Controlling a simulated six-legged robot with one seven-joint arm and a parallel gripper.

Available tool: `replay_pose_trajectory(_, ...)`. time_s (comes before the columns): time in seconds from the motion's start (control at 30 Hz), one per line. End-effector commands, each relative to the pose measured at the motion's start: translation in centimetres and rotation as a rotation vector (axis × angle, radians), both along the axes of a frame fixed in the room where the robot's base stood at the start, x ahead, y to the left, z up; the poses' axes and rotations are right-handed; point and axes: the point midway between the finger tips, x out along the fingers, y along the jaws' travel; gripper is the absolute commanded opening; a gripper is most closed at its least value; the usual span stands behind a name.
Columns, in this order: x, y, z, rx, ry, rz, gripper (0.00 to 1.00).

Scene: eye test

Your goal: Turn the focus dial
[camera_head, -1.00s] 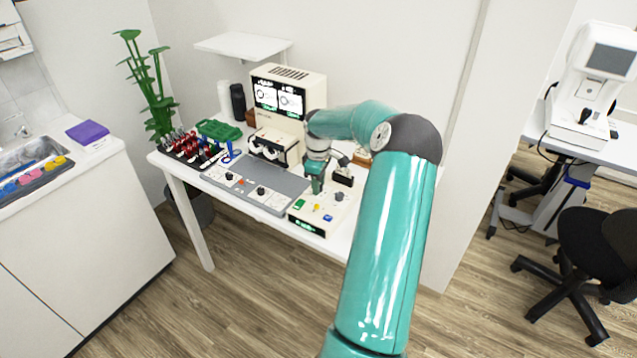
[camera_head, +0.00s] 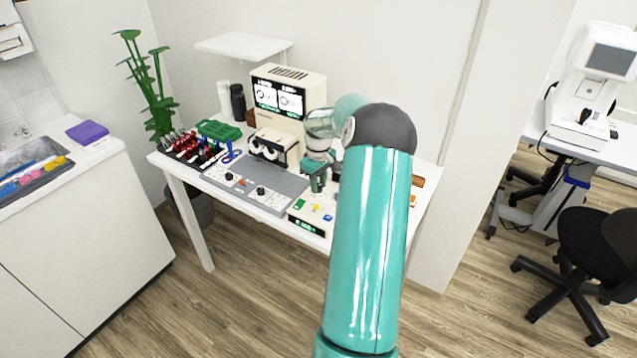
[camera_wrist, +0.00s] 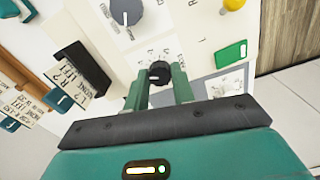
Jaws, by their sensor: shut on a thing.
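A small black dial (camera_wrist: 158,70) with a pointer mark stands on the pale control box (camera_wrist: 190,25), between the two green fingers of my gripper (camera_wrist: 159,84) in the wrist view. My gripper is shut on this dial. In the head view my gripper (camera_head: 318,184) is over the back of the control box (camera_head: 304,216), and the dial is hidden there. A larger grey dial (camera_wrist: 126,9) is at the top of the wrist view, apart from the fingers. Its label and that of the black dial are too small to read.
On the box are a green button (camera_wrist: 231,54) and a yellow knob (camera_wrist: 234,4). A dark block with label cards (camera_wrist: 82,68) stands left in the wrist view. A grey panel with dials (camera_head: 258,186) and a binocular viewer (camera_head: 272,147) are beside the box.

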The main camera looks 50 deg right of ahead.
Motion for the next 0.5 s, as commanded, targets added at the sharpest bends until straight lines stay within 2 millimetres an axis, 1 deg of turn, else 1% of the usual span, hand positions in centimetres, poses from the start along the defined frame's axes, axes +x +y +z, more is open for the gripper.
replay_pose_trajectory(0.2,0.16,0.0,0.07,-0.004,-0.003,-0.172,0.02)
replay_pose_trajectory(0.5,0.15,-0.01,0.08,-0.003,-0.004,-0.337,0.02)
